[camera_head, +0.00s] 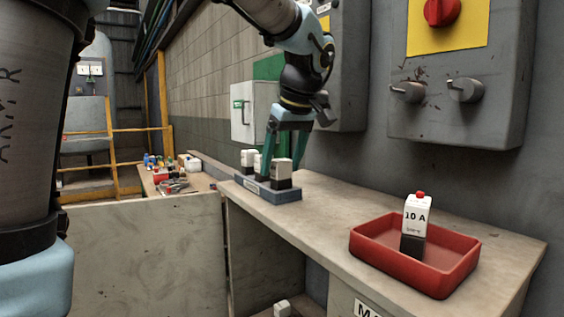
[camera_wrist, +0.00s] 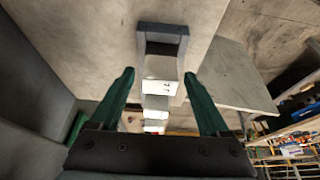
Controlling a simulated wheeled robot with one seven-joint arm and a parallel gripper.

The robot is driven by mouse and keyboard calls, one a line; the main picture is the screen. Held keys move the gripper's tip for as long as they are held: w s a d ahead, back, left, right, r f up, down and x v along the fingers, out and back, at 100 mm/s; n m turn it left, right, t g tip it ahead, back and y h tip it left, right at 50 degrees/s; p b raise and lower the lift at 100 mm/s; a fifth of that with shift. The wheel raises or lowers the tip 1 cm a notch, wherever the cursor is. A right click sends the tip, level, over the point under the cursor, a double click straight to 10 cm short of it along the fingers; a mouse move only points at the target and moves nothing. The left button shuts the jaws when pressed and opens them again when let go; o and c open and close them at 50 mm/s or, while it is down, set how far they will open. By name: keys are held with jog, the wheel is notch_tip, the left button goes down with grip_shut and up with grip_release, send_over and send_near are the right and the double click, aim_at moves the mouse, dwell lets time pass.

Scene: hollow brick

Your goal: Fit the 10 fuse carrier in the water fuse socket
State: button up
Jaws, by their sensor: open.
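The 10 A fuse carrier (camera_head: 415,218), white with a dark lower part and a red top, stands slightly tilted in the red tray (camera_head: 455,275). A blue-grey socket block (camera_head: 283,195) sits farther back on the bench with a row of white carriers with dark lower parts; its label is too small to read. My gripper (camera_head: 283,160) is open above the block, its green fingers near the nearest white carrier (camera_head: 281,168). In the wrist view my gripper (camera_wrist: 159,76) has that white carrier (camera_wrist: 160,87) between its fingers, with gaps on both sides. I cannot tell which socket is water.
Grey electrical boxes (camera_head: 462,115) with knobs hang on the wall behind the bench. The bench top (camera_head: 330,205) is clear between block and tray. A white object (camera_head: 282,309) lies below the bench. A farther table (camera_head: 160,180) holds small coloured items.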

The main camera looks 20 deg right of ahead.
jog(key=v, duration=1.2)
jog(key=shift+r, duration=0.2)
